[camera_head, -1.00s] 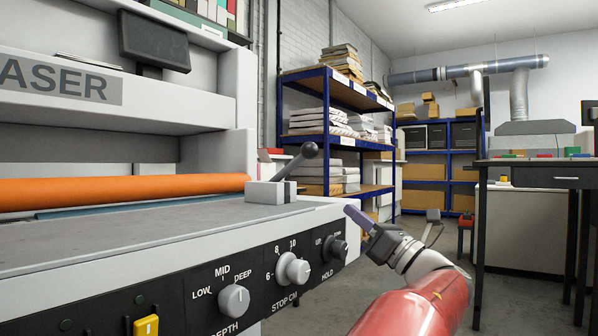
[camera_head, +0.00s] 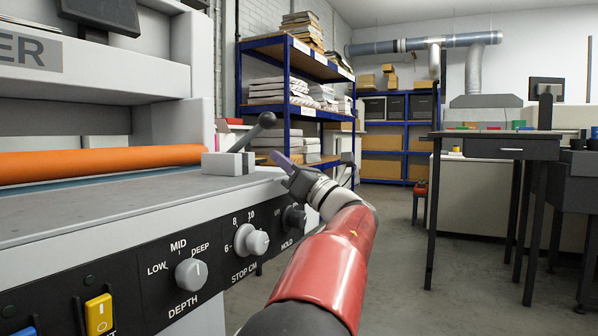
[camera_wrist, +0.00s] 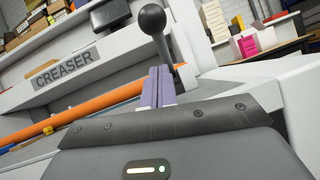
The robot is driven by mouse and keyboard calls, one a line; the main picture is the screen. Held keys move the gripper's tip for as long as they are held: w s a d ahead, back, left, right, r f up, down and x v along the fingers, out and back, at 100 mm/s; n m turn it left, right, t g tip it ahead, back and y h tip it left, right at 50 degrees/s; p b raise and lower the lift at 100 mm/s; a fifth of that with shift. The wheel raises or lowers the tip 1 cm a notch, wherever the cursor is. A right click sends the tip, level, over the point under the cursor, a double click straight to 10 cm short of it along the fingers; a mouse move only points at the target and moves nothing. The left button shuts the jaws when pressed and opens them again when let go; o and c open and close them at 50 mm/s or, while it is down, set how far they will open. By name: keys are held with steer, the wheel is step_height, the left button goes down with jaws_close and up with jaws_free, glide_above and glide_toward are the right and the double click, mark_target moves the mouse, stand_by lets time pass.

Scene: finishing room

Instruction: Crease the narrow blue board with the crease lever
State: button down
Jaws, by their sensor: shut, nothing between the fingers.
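The crease lever (camera_head: 254,134) is a grey rod with a dark ball on top, tilted up to the right from a light block at the right end of the creaser bed (camera_head: 120,196). It also shows in the wrist view (camera_wrist: 158,36). My gripper (camera_head: 279,158) has purple fingers, shut and empty, just right of and below the lever's ball in the head view. In the wrist view its fingers (camera_wrist: 157,84) overlap the lever's lower part; I cannot tell whether they touch it. A thin blue strip (camera_head: 95,179) lies under the orange roller (camera_head: 100,162); I cannot tell whether it is the narrow board.
The front panel carries a depth knob (camera_head: 191,273), a stop knob (camera_head: 257,242), a hold knob (camera_head: 294,217) partly behind my arm, and a yellow switch (camera_head: 98,314). A blue shelf rack (camera_head: 287,100) stands behind. A dark table (camera_head: 500,148) stands right; floor between is clear.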

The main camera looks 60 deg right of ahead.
mark_target(268, 129)
steer(key=r, duration=0.1)
steer(key=w+r, duration=0.1)
steer(key=r, duration=0.1)
steer(key=d+r+p, duration=0.1)
steer(key=shift+w+r, duration=0.15)
steer(key=shift+w, duration=0.25)
steer(key=shift+r, duration=0.15)
steer(key=shift+w+a+r, duration=0.1)
steer(key=shift+w+r, duration=0.15)
steer(key=shift+r, duration=0.25)
steer(key=w+r+p, duration=0.1)
steer(key=r+p, duration=0.2)
steer(key=w+r+p, duration=0.1)
steer(key=r, duration=0.1)
steer(key=shift+w+r, duration=0.2)
steer(key=shift+w, duration=0.1)
steer(key=g+p, duration=0.1)
steer(key=w+r+g+p, duration=0.1)
steer(key=p, duration=0.1)
steer(key=shift+w+r+n+g+y, duration=0.1)
steer(key=shift+r+n+g+y, duration=0.2)
steer(key=shift+g+y, duration=0.1)
steer(key=w+r+g+p, duration=0.1)
steer(key=w+r+p, duration=0.2)
steer(key=w+p, duration=0.4)
steer(key=shift+w+r+g, duration=0.2)
steer(key=shift+w+g, duration=0.1)
steer(key=shift+w, duration=0.8)
